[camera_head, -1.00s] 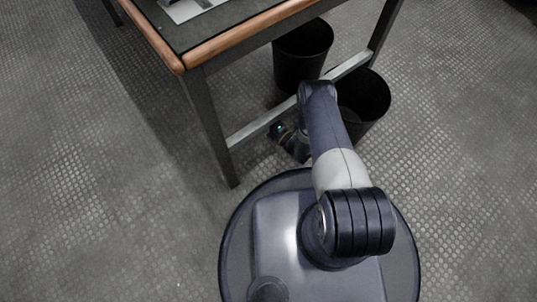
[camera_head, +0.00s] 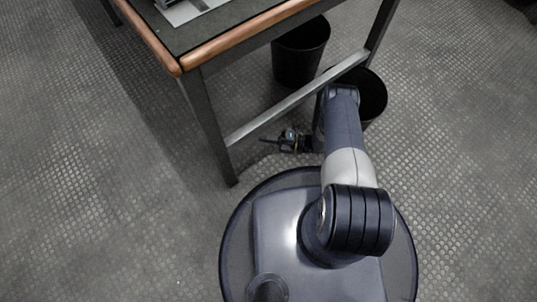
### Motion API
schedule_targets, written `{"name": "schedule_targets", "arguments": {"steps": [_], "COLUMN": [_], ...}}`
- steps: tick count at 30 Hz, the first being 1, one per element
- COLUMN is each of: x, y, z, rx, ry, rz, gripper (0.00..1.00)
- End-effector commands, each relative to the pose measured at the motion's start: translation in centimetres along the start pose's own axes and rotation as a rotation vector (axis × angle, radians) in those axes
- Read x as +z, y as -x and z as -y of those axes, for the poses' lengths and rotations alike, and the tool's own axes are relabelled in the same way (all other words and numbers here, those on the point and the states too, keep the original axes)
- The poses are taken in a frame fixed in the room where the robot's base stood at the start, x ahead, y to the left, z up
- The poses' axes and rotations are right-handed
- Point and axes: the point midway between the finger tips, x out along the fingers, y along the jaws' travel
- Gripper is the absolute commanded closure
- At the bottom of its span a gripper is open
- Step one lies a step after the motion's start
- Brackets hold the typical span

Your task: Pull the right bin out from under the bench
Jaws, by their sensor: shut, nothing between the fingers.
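Two black round bins show. The right bin (camera_head: 374,98) stands at the near side of the bench's lower crossbar, partly hidden behind my arm. The other bin (camera_head: 300,58) stands upright under the bench, behind the crossbar. My gripper (camera_head: 268,141) is low near the floor, just in front of the crossbar and between the bench's front leg and the right bin. Its fingers point left, away from the right bin. It is shut and empty, and it is apart from both bins.
The bench (camera_head: 240,36) has a dark top with a wooden edge, metal legs and a sloping crossbar (camera_head: 290,104). A light-coloured object (camera_head: 186,10) lies on top. The patterned floor is clear at left and right.

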Motion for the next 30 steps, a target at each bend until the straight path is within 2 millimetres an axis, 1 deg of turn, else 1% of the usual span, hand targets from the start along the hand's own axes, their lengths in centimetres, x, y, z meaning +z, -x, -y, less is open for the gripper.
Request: {"name": "schedule_targets", "arguments": {"steps": [12,17,22,30], "x": [-4.8,-6.2,-6.9,-7.0], "y": [1.1,1.4,1.6,1.6], "z": [-0.4,-0.6,-0.7,-0.7], "rx": [0.027,0.035,0.039,0.040], "ry": [0.000,-0.002,-0.002,-0.003], "rz": [-0.358,-0.462,-0.513,-0.521], "gripper": [1.00,1.00,1.00,1.00]}}
